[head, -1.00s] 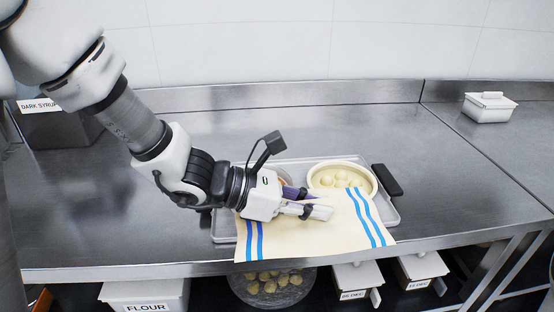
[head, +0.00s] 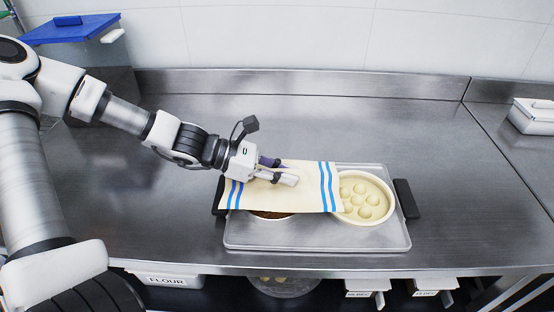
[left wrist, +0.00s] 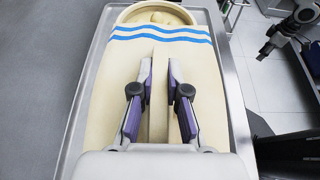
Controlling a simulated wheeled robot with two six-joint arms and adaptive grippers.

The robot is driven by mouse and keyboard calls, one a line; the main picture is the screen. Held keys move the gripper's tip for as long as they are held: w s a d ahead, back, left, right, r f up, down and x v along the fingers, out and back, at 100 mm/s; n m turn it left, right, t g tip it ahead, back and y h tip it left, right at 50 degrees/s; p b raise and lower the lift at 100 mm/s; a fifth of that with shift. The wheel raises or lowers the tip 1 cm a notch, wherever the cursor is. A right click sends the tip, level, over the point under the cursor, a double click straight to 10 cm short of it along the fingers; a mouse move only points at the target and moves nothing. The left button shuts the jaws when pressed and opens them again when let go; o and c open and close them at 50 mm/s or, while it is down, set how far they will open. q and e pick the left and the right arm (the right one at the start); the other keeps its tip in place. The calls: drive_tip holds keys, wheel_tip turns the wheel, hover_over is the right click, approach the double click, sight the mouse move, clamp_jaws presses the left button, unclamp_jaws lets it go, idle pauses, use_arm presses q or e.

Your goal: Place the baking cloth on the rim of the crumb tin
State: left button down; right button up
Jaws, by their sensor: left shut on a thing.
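The baking cloth (head: 315,184) is cream with blue stripes near both ends. My left gripper (head: 284,178) is shut on it, and in the left wrist view a raised fold of the cloth (left wrist: 158,120) stands between the fingers (left wrist: 160,75). The cloth spreads over the crumb tin (head: 273,215), of which only the front edge and some brown crumbs show. Whether the cloth touches the rim is hard to tell. A dark jointed part (left wrist: 292,28) at the upper right of the left wrist view may be my right gripper; its jaws are unclear.
A metal tray (head: 320,238) with black handles carries both tins. A round tin of dough balls (head: 388,211) stands to the right, slightly overlapped by the cloth. A blue-lidded bin (head: 70,30) is at back left, a white box (head: 532,116) at far right. The counter behind is clear.

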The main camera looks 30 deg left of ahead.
use_arm(q)
drive_tip(key=shift+a+r+p, duration=0.1)
drive_tip(key=shift+a+p, duration=0.65)
drive_tip(key=shift+a, duration=0.45)
wheel_tip(320, 180, down, 4)
drive_tip(key=shift+r+b, duration=0.2)
drive_tip(key=shift+b, duration=1)
drive_tip(key=shift+w+f, duration=0.1)
drive_tip(key=shift+f, duration=0.25)
drive_tip(key=shift+r, duration=0.1)
use_arm(e)
drive_tip(key=shift+w+r, duration=0.1)
drive_tip(key=shift+r, duration=0.4)
use_arm(q)
drive_tip(key=c, duration=1.2)
unclamp_jaws()
use_arm(e)
drive_tip(key=shift+f, duration=0.15)
